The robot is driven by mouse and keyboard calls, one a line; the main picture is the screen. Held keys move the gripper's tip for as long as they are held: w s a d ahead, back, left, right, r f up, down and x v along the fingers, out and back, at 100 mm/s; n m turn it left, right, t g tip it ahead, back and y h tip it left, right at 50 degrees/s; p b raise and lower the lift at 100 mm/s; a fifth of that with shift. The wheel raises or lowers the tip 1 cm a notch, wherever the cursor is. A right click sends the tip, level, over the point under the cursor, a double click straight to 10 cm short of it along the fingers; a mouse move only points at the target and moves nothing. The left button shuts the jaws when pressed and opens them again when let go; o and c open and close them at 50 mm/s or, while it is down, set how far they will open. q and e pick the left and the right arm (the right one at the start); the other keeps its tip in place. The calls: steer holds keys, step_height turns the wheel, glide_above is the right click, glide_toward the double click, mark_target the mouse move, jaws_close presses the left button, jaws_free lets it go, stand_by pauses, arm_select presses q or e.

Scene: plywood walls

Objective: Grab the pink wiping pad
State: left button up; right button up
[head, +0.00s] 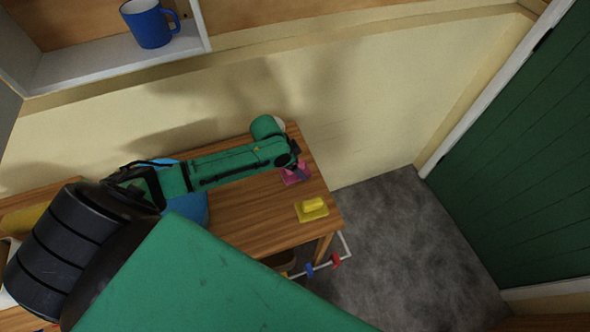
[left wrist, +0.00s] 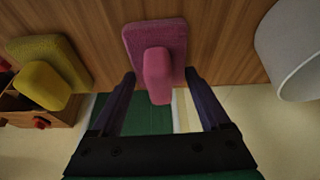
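The pink wiping pad (head: 296,172) lies on the wooden table, partly hidden behind my left gripper (head: 298,168) in the head view. In the left wrist view the pink pad (left wrist: 155,45) has a flat base and a raised handle that points toward my gripper. My left gripper (left wrist: 160,95) is open, with its two dark fingers on either side of the handle's end. I cannot tell whether the fingers touch the pad. Nothing is held between them. My right gripper is not in view.
A yellow pad (head: 312,209) lies near the table's (head: 262,232) right corner. A white round object (left wrist: 295,50) stands close on the other side in the wrist view. A blue bowl-like object (head: 190,205) is under my arm. A blue mug (head: 148,24) stands on a shelf.

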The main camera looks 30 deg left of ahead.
arm_select(q)
steer(key=c, duration=0.4)
steer(key=shift+r, duration=0.1)
